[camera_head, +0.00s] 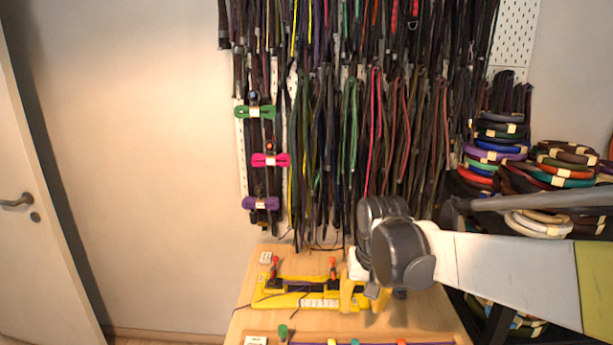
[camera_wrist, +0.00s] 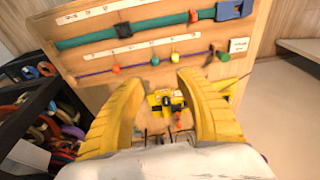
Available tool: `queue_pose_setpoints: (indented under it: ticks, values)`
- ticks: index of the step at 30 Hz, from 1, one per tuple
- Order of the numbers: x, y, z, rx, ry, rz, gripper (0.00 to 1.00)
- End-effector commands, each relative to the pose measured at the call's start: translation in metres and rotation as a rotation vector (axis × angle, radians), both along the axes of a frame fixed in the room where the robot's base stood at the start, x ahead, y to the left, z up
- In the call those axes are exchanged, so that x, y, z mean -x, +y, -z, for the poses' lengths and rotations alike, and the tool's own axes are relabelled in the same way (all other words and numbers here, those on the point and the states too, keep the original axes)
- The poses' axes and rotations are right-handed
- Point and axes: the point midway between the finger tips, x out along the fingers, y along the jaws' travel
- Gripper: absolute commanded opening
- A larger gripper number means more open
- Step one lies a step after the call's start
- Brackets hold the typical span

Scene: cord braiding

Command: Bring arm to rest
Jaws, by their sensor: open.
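My gripper (camera_wrist: 160,100) shows in the wrist view as two curved yellow fingers, spread apart with nothing between them. Beyond the gap lies a yellow braiding fixture (camera_wrist: 166,101) on a wooden board. In the head view my arm (camera_head: 500,265) reaches in from the right, its dark wrist joints over the right part of the wooden table (camera_head: 240,310). The yellow fixture (camera_head: 300,301) lies on this table, with red-topped pegs and a dark cord.
Many cords hang on the back wall (camera_head: 350,130). Coiled ropes (camera_head: 497,150) fill a rack at the right, close behind my arm. A door (camera_head: 30,200) stands at the left. The floor between door and table looks clear. A teal strap (camera_wrist: 160,28) crosses the board.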

Motion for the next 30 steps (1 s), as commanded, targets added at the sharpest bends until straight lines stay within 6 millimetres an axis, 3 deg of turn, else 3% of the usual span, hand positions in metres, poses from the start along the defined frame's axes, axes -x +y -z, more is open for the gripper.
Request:
queue_pose_setpoints:
  ticks: [1,6,10,15,21,30]
  values:
    - [0.019,-0.009,-0.013,-0.001,-0.033,0.001,0.41]
    - [0.076,-0.032,-0.039,0.0,-0.153,-0.003,0.41]
    - [0.119,-0.047,-0.046,0.007,-0.244,-0.006,0.41]
    - [0.163,-0.061,-0.039,0.021,-0.345,-0.01,0.41]
    - [0.186,-0.067,-0.03,0.033,-0.407,-0.011,0.41]
    - [0.189,-0.068,-0.029,0.035,-0.416,-0.013,0.41]
